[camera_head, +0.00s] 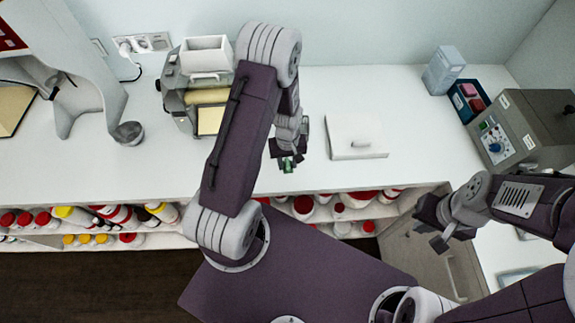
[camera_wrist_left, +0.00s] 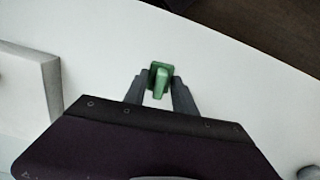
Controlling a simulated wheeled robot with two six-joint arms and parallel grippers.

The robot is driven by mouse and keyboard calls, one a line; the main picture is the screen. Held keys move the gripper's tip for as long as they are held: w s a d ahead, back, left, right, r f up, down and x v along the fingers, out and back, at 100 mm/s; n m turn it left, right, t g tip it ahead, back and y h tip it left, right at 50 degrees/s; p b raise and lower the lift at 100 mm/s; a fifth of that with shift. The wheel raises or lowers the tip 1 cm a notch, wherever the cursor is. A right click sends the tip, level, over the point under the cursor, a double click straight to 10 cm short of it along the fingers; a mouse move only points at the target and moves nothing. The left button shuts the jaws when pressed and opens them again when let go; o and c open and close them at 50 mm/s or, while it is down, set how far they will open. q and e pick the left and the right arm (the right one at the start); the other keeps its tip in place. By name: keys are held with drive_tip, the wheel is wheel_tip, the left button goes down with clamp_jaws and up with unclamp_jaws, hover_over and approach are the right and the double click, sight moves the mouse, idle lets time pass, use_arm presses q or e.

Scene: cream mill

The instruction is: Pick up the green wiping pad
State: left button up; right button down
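The green wiping pad (camera_wrist_left: 161,74) is a small green block with a raised grip, seen in the left wrist view between my left fingers. In the head view the pad (camera_head: 288,166) shows as a small green patch at the left fingertips, near the counter's front edge. My left gripper (camera_wrist_left: 159,88) points down with one finger on each side of the pad; narrow gaps seem to show between fingers and pad, so it looks open around it. My right gripper (camera_head: 432,228) is open and empty at the lower right, well away from the pad.
A white lidded box (camera_head: 352,136) stands on the counter right of my left gripper. A machine with a roller (camera_head: 205,97) is behind to the left. A grey control box (camera_head: 520,130) and blue tray (camera_head: 468,100) stand right. The right middle counter is clear.

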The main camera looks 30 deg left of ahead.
sight(288, 162)
use_arm(q)
clamp_jaws()
drive_tip(key=shift+w, duration=0.1)
drive_tip(key=shift+r, duration=0.15)
wheel_tip(288, 162, up, 4)
drive_tip(key=shift+f+b, duration=0.1)
drive_tip(key=shift+b, duration=0.35)
drive_tip(key=s+d+r+b, duration=0.1)
drive_tip(key=s+d+r, duration=0.5)
drive_tip(key=d, duration=0.3)
drive_tip(key=shift+s+d+r, duration=0.3)
drive_tip(key=shift+s+r, duration=0.1)
drive_tip(key=shift+r, duration=0.05)
